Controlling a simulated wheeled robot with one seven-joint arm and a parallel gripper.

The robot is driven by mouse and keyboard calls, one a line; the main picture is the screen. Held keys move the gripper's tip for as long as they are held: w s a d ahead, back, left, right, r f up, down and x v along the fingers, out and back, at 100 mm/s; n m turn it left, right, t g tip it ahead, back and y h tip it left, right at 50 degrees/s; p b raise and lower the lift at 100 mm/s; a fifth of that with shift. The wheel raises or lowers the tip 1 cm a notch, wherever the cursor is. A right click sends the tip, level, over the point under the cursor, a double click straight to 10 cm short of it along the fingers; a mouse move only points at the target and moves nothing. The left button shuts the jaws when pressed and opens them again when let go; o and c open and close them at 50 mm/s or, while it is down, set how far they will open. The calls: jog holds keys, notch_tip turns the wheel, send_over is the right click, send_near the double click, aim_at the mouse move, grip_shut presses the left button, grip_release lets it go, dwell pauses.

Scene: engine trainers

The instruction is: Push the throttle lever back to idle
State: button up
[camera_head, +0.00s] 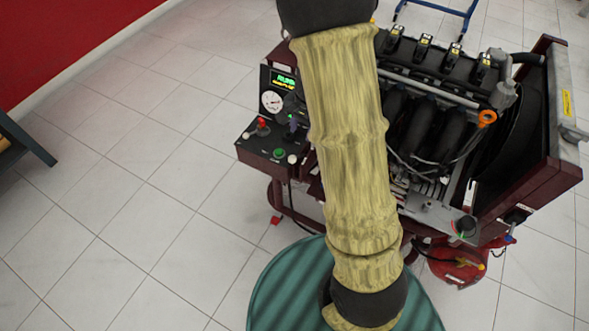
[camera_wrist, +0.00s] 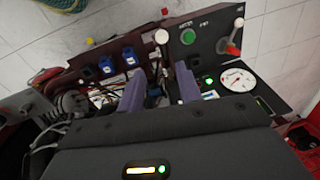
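The control panel (camera_head: 262,150) of the engine trainer shows left of my arm in the head view. My gripper (camera_wrist: 160,88) has two purple fingers spread apart over the panel's edge, left of the red knob in the wrist view. A dark, slim part (camera_wrist: 155,88) shows between the fingers; I cannot tell what it is or whether they touch it. My arm hides most of the gripper in the head view.
A green button (camera_head: 279,153), a lit display (camera_head: 284,81) and a round gauge (camera_head: 271,101) sit by the lever. The engine (camera_head: 430,120) with hoses and cables fills the right. Tiled floor (camera_head: 130,200) is free at left.

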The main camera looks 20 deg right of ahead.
aim_at(295, 161)
jog(key=shift+w+d+f+m, duration=0.15)
jog(key=shift+w+f+m, duration=0.25)
jog(key=shift+w+f, duration=0.3)
jog(key=shift+s, duration=0.15)
jog(key=shift+f, duration=0.1)
jog(key=f+b, duration=0.1)
jog(key=f, duration=0.4)
jog(key=w+a+f+b, duration=0.1)
jog(key=f, duration=0.5)
jog(key=w+f+b, duration=0.1)
jog(key=f, duration=0.5)
jog(key=shift+a+f, duration=0.1)
jog(key=shift+a, duration=0.2)
